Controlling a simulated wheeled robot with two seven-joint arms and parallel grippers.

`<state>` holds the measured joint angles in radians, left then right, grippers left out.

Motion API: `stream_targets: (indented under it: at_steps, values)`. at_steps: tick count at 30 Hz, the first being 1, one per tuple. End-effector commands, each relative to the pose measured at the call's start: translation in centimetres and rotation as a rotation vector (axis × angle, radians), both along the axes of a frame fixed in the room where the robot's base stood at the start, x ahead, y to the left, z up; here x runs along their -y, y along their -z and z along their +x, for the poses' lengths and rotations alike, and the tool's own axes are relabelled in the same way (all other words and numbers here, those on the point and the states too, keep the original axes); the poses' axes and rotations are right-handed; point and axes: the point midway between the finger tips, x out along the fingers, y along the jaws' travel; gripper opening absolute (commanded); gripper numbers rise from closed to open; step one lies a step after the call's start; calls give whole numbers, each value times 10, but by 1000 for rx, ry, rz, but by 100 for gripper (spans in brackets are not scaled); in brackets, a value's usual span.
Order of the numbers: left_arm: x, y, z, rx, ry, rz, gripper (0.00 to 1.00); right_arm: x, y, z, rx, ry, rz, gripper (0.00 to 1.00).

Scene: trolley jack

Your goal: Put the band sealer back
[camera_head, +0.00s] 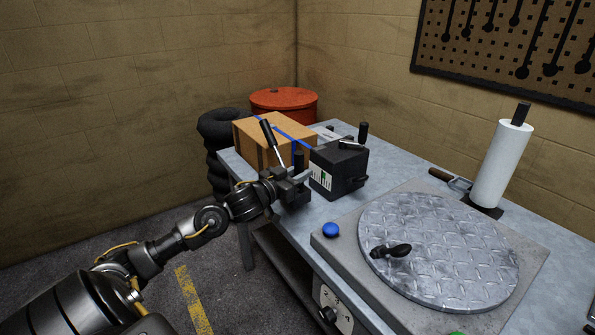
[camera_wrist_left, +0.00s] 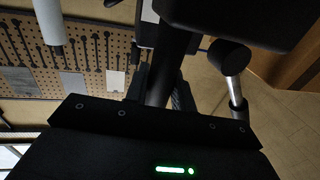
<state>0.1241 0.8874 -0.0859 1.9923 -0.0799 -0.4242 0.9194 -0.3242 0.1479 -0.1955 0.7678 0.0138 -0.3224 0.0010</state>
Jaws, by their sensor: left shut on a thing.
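The band sealer (camera_head: 280,152) is a dark tool with a chrome lever ending in a black grip, which leans up to the left. My left gripper (camera_head: 292,186) is shut on it, at the table's left edge, in front of the cardboard box (camera_head: 257,147) with its blue band (camera_head: 292,134). In the left wrist view, the sealer's dark post (camera_wrist_left: 168,68) rises from between my fingers, and its lever with black end and chrome shaft (camera_wrist_left: 236,90) stands to the right. The sealer's lower part is hidden by the gripper, so I cannot tell whether it touches the table. My right gripper is out of view.
A black box (camera_head: 322,178) with a label and crank-like handles stands close right of the gripper. A round metal turntable (camera_head: 440,245), blue button (camera_head: 331,230) and paper roll (camera_head: 502,165) occupy the right. A red drum (camera_head: 285,100) stands behind. Bare tabletop (camera_head: 385,170) shows between black box and turntable.

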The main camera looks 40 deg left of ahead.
Motion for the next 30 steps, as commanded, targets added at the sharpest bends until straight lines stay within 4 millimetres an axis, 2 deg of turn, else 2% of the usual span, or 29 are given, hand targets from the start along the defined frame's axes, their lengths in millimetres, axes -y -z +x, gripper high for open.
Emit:
stream_targets:
  at_steps: [1,8,11,18,26,27,30]
  values:
    - [-2,-5,2,13,-2,1,0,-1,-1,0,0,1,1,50]
    - [-3,-3,3,13,-2,2,0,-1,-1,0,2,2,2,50]
    - [-5,3,7,13,-2,1,0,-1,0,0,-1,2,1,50]
    - [-5,31,7,11,-2,0,0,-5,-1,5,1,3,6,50]
    - [-4,33,7,13,-1,2,0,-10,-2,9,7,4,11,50]
    - [-4,39,7,1,0,2,30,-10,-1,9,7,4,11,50]
    - [-4,39,7,1,0,1,43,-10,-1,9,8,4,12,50]
